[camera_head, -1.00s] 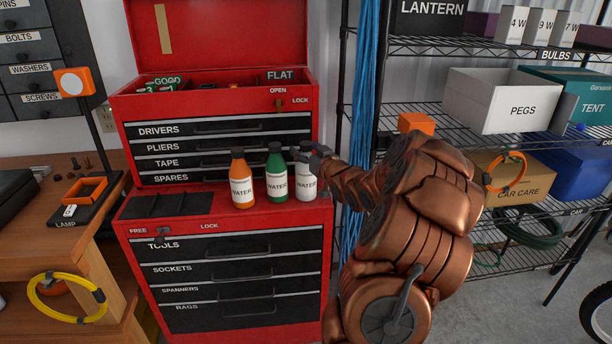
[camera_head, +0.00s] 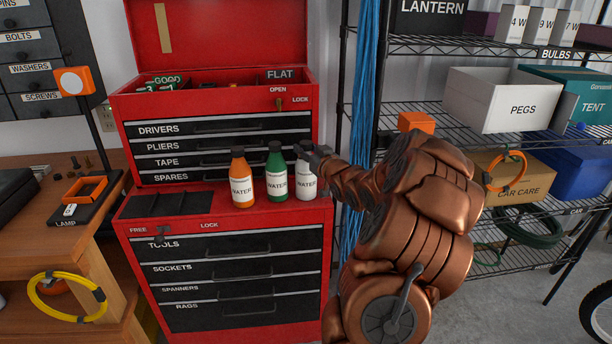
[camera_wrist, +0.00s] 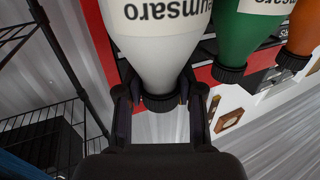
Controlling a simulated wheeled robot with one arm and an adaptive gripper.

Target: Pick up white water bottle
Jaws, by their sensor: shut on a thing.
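The white water bottle (camera_head: 305,182) stands upright at the right end of a row of three bottles on the red tool chest's ledge. My gripper (camera_head: 311,153) is at its top, coming from the right, and hides part of its neck and cap. In the wrist view the white bottle (camera_wrist: 157,55) appears upside down, its dark cap (camera_wrist: 161,102) between the two fingers of my gripper (camera_wrist: 160,100). The fingers are shut on the bottle's neck area; the exact contact is hard to see.
A green bottle (camera_head: 277,174) stands close to the left of the white one, with an orange bottle (camera_head: 242,180) beyond it. The red tool chest (camera_head: 135,235) has its lid open. A wire shelf (camera_head: 460,46) with boxes is at the right.

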